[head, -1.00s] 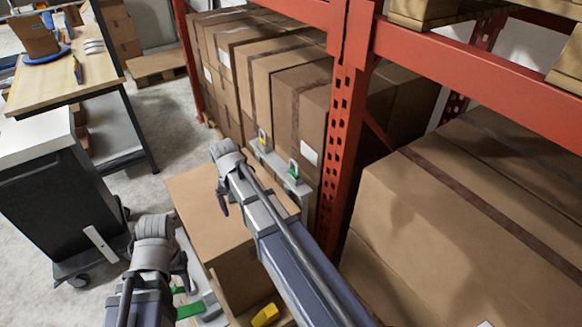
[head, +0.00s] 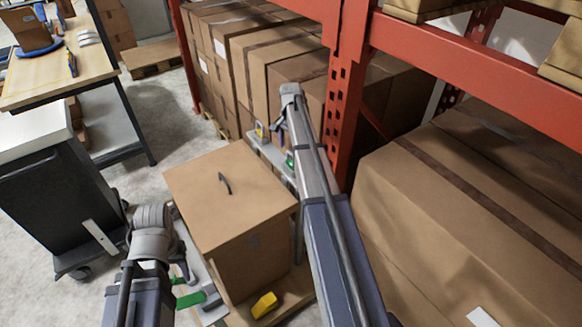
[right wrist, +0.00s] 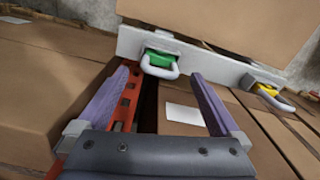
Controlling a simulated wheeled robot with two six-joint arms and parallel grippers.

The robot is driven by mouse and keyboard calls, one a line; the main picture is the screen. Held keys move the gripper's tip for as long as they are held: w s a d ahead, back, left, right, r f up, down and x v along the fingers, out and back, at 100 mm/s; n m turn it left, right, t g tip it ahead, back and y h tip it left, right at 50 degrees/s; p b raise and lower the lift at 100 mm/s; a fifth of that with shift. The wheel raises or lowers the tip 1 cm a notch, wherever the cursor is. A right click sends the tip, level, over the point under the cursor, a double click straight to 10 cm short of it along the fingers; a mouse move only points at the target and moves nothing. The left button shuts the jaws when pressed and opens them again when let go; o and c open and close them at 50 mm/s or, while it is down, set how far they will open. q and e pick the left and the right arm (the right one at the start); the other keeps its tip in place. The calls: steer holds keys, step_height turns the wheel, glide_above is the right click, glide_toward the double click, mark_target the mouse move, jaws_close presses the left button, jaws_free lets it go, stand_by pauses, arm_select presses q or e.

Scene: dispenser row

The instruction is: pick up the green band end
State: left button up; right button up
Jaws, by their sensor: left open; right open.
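A green band end (right wrist: 158,60) with a pale loop sits in a grey rail (right wrist: 205,66) in the right wrist view. In the head view the same green end (head: 290,163) shows small on the rail, partly behind my right arm. My right gripper (right wrist: 161,73) is open and empty, with its two purple fingers either side of the green end in the picture; I cannot tell how far off it is. It also shows in the head view (head: 279,123), over the rail. My left gripper (head: 183,268) is open, at the lower left beside the carton.
A yellow end (right wrist: 267,90) sits further along the rail. A brown carton (head: 220,190) with a dark handle-like piece on top stands between my arms. A red rack post (head: 345,100) rises close to my right arm. A green strip (head: 190,300) lies near my left gripper.

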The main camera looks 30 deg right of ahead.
mark_target(291, 161)
steer(key=shift+f, duration=0.4)
steer(key=f+b, duration=0.5)
steer(key=shift+w+d, duration=0.15)
steer(key=shift+d, duration=0.05)
steer(key=c, duration=1.4)
steer(key=shift+r, duration=0.15)
